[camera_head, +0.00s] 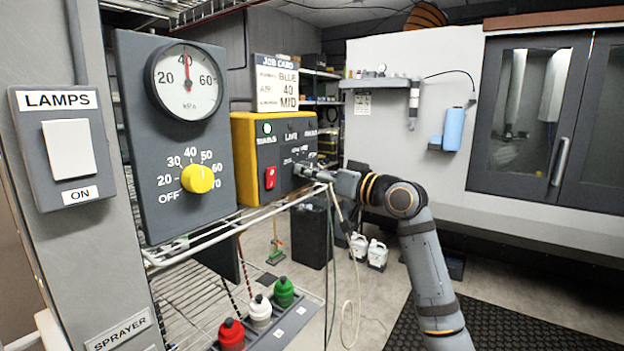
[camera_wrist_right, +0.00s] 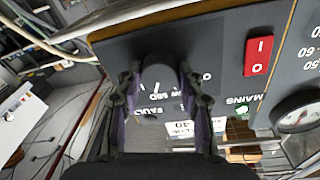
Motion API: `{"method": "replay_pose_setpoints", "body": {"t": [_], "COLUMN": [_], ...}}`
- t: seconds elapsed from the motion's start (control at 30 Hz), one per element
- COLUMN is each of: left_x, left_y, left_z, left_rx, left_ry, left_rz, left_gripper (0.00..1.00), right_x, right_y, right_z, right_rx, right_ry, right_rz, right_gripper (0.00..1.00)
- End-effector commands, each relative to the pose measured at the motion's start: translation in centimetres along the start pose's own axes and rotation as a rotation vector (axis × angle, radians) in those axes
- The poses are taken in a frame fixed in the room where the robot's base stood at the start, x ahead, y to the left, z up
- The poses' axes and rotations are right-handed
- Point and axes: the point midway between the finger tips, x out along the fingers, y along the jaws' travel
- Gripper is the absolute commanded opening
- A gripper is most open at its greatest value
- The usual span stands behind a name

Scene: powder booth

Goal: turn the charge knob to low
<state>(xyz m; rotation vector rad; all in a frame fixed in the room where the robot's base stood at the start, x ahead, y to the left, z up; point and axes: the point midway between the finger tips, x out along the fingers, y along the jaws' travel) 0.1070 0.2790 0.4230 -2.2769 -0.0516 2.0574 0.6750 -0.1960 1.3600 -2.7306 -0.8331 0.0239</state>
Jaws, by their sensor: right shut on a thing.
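The charge knob (camera_wrist_right: 158,74) is a dark round knob on the grey front of the yellow control box (camera_head: 241,158). My right gripper (camera_wrist_right: 160,80) is shut on it, with one finger on each side. In the head view my right gripper (camera_head: 303,168) reaches the right part of that panel and hides the knob. In the wrist view the panel appears turned over. A short white mark shows at the knob's lower edge, beside small lettering that includes MID. I cannot tell surely which setting it points at. My left gripper is not in view.
A red switch (camera_head: 270,177) and a lit green lamp (camera_head: 267,128) are on the same panel. Left of it stand a gauge (camera_head: 188,82) and a yellow dial knob (camera_head: 198,178). A wire rack (camera_head: 215,234) runs below. A job card (camera_head: 276,83) hangs above.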

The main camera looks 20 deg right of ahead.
Motion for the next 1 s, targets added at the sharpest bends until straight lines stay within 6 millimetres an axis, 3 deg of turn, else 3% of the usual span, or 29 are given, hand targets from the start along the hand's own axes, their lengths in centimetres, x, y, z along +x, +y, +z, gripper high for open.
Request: {"method": "replay_pose_setpoints", "body": {"t": [0.6,1.0], "left_x": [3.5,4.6], "left_y": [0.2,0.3], "left_z": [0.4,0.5], "left_rx": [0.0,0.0], "left_ry": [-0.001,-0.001], "left_rz": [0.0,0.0], "left_gripper": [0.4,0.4], "right_x": [-0.1,0.0], "right_y": [0.1,0.1], "right_z": [0.0,0.0], "right_rx": [-0.565,-0.801], "right_ry": [0.039,0.052], "right_rz": [-0.047,-0.067], "right_gripper": [0.07,0.07]}}
